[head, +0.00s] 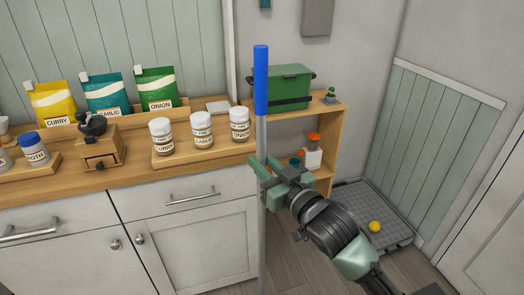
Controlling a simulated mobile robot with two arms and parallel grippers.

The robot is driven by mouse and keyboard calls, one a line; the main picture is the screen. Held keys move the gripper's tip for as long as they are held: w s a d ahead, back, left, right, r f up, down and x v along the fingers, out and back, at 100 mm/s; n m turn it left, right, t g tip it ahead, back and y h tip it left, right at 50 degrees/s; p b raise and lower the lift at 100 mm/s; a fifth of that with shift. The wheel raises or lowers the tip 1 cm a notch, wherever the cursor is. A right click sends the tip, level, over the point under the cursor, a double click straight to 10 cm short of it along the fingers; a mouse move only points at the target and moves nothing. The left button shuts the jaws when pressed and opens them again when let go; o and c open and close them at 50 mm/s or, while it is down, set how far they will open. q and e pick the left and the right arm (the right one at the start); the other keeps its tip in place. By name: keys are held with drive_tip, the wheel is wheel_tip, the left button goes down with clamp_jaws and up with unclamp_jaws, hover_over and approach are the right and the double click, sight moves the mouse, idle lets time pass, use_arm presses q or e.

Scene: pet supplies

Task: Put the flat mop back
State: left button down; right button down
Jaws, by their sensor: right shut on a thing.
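The flat mop shows as an upright grey pole with a blue grip (261,80) at its top, in the middle of the head view. My right gripper (264,172) is shut on the grey pole, well below the blue grip. The pole runs down out of the picture, so the mop's flat head is hidden. My left gripper is not in view.
A wooden counter (140,176) with jars, pouches and a grinder (98,145) stands left of the pole. A wooden shelf (322,110) bearing a green box (283,85) is behind it. A grey floor tray (345,192) with a yellow ball (375,226) lies at right.

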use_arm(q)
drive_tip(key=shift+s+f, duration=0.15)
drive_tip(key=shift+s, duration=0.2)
use_arm(e)
drive_tip(key=shift+f, duration=1.95)
drive_tip(key=c, duration=1.6)
unclamp_jaws()
drive_tip(key=shift+f, duration=0.3)
drive_tip(key=o, duration=0.3)
drive_tip(key=shift+s, duration=0.1)
drive_tip(key=shift+o, duration=0.2)
use_arm(q)
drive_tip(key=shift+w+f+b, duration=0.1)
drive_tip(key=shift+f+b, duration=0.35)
drive_tip(key=shift+b, duration=0.15)
use_arm(e)
drive_tip(key=v, duration=1.2)
drive_tip(key=shift+r, duration=0.15)
